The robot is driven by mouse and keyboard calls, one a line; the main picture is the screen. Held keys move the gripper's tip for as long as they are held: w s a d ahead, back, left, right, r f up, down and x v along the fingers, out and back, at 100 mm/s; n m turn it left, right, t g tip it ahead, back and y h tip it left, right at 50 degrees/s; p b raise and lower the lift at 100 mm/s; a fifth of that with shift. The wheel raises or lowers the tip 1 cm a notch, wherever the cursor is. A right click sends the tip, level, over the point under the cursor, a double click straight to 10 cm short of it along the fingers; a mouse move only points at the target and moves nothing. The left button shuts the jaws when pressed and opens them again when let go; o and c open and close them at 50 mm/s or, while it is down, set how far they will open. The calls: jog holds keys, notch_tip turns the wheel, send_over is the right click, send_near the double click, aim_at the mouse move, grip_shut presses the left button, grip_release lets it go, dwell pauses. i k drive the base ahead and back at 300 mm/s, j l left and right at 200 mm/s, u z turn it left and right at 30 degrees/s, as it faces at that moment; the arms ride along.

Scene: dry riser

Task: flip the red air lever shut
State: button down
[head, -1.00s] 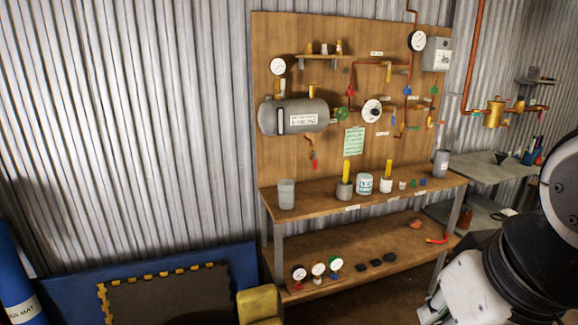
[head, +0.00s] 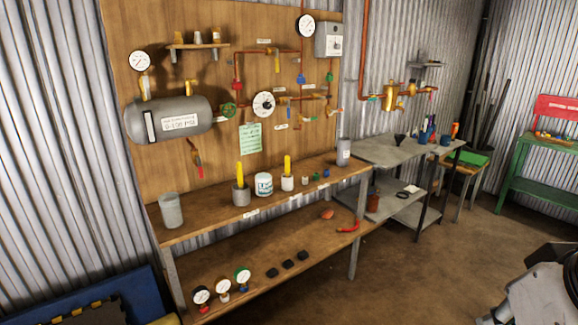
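A wooden panel (head: 215,75) with copper pipework stands against the wall in the head view. A lever with a red grip (head: 197,160) hangs steeply downward below the grey tank (head: 182,118). A loose red lever-like piece (head: 349,227) lies on the lower shelf. No label tells which is the air lever. Part of my arm shows at the bottom right; my gripper's fingers are not visible.
A two-level wooden bench (head: 265,205) below the panel holds cups, yellow-topped pots, gauges and black pads. A grey table (head: 385,150) stands to its right, a green bench (head: 545,190) at far right. The floor (head: 400,270) before them is clear.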

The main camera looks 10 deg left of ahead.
aim_at(200, 168)
jog(key=i+z, duration=0.25)
jog(key=i, duration=1.85)
jog(key=i+l+u, duration=0.1)
jog(key=i, duration=1.25)
jog(key=u, duration=0.5)
jog(key=i+u, duration=0.1)
jog(key=u, duration=0.35)
jog(key=l+u, duration=0.1)
jog(key=u, duration=0.4)
jog(key=i+l+u, duration=0.1)
jog(key=u, duration=0.4)
jog(key=l+u, duration=0.1)
jog(key=u, duration=0.35)
jog(key=l+u, duration=0.1)
jog(key=u, duration=0.4)
jog(key=l+u, duration=0.1)
jog(key=u, duration=0.4)
